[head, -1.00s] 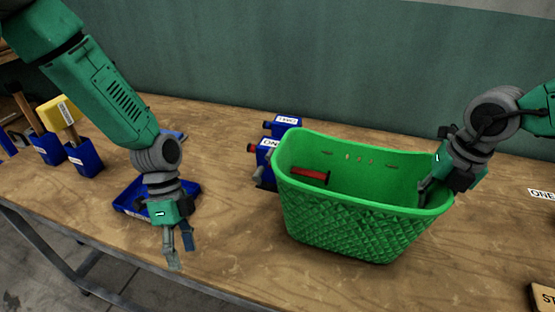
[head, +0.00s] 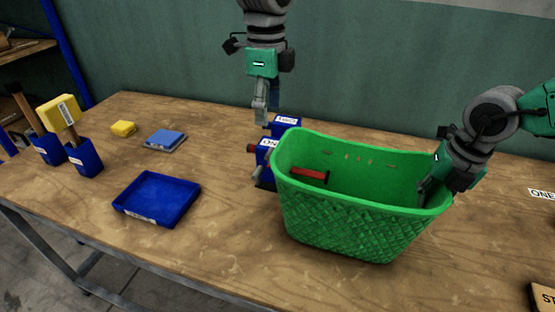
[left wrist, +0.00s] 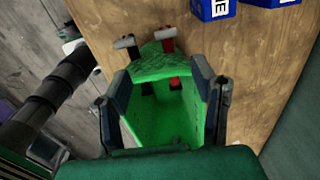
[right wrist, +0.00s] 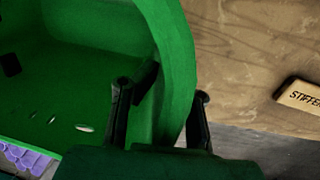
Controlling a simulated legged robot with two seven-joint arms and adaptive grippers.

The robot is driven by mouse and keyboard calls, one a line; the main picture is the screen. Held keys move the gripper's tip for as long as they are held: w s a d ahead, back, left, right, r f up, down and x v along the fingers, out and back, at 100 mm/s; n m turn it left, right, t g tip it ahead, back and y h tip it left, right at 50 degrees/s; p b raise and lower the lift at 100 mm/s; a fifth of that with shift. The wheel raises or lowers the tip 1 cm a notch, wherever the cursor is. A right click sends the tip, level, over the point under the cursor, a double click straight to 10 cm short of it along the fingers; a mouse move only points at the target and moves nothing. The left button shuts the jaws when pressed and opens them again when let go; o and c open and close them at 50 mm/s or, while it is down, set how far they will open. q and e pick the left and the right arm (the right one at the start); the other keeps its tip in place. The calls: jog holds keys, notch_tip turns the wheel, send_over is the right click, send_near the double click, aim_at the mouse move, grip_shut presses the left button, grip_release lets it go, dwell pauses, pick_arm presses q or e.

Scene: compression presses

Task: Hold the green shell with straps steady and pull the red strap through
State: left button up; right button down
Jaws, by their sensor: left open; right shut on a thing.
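The green shell (head: 350,228) stands on the table like an open basket. A red strap end (head: 310,174) shows inside it near its left wall. In the left wrist view, a red strap end (left wrist: 167,38) and a grey one (left wrist: 126,42) stick out past the shell's edge (left wrist: 165,66). My left gripper (head: 266,108) is open and empty, pointing down above the blue blocks at the shell's back left. My right gripper (head: 424,192) is shut on the shell's right rim, one finger inside and one outside; the rim also shows in the right wrist view (right wrist: 180,60).
Blue blocks labelled ONE (head: 265,155) and TWO (head: 285,122) stand close to the shell's left side. An empty blue tray (head: 157,199) lies further left, with blue holders (head: 85,160), a yellow block (head: 124,128) and a blue pad (head: 165,140).

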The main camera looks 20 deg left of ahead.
aim_at(269, 155)
pick_arm(q)
notch_tip(269, 155, down, 12)
jog(key=shift+a+f, duration=0.1)
jog(key=shift+f, duration=0.05)
dwell(0.5)
grip_shut()
dwell(0.3)
